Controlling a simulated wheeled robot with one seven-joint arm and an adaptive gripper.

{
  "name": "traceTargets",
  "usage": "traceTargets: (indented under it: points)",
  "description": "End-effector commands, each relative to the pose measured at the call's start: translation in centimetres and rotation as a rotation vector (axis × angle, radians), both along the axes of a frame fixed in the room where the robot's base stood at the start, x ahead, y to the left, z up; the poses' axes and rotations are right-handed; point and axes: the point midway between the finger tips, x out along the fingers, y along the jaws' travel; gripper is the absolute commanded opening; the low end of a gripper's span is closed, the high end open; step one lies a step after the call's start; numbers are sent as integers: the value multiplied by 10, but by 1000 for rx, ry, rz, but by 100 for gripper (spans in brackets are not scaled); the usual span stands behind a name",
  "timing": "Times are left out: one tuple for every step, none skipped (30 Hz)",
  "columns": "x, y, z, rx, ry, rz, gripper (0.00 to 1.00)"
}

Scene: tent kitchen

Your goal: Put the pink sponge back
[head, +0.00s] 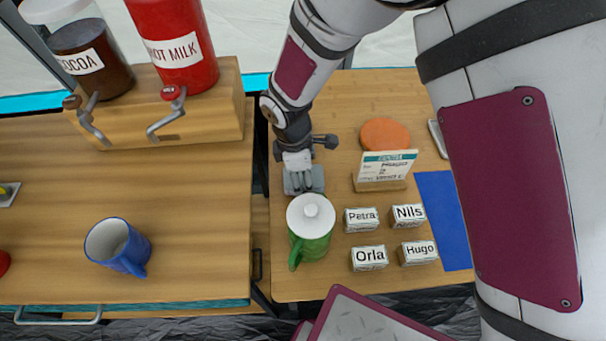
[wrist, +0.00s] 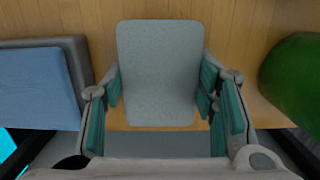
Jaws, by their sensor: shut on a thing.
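I see no pink sponge in either view. My gripper (head: 303,184) is low over the right-hand wooden table, just behind the green mug. In the wrist view, my gripper (wrist: 160,98) is shut on a pale grey block (wrist: 158,65) with rounded corners, held between its teal-padded fingers. A blue pad (wrist: 35,88) on a grey base lies left of the fingers in the wrist view. My arm hides it in the head view.
The green mug (head: 311,240) with a white lid stands close to my gripper; its side shows in the wrist view (wrist: 298,80). Name blocks (head: 361,220), a card stand (head: 382,182), an orange disc (head: 385,134) and a blue mat (head: 446,220) lie right. A blue mug (head: 112,250) stands left.

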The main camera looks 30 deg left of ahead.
Motion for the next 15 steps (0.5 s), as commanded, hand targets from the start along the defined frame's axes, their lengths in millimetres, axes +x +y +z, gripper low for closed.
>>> traceTargets:
  points:
    - [0, 0, -1, 0, 0, 0, 22]
    - [0, 0, -2, 0, 0, 0, 22]
    - [0, 0, -3, 0, 0, 0, 22]
    - [0, 0, -4, -1, 1, 0, 22]
    - [0, 0, -3, 0, 0, 0, 59]
    - [0, 0, -3, 0, 0, 0, 68]
    - [0, 0, -3, 0, 0, 0, 73]
    - [0, 0, -3, 0, 0, 0, 73]
    - [0, 0, -3, 0, 0, 0, 73]
    - [0, 0, -3, 0, 0, 0, 73]
    - [0, 0, -3, 0, 0, 0, 73]
    - [0, 0, -3, 0, 0, 0, 73]
    - [0, 0, -3, 0, 0, 0, 73]
    - [0, 0, -3, 0, 0, 0, 73]
    - [0, 0, -2, 0, 0, 0, 73]
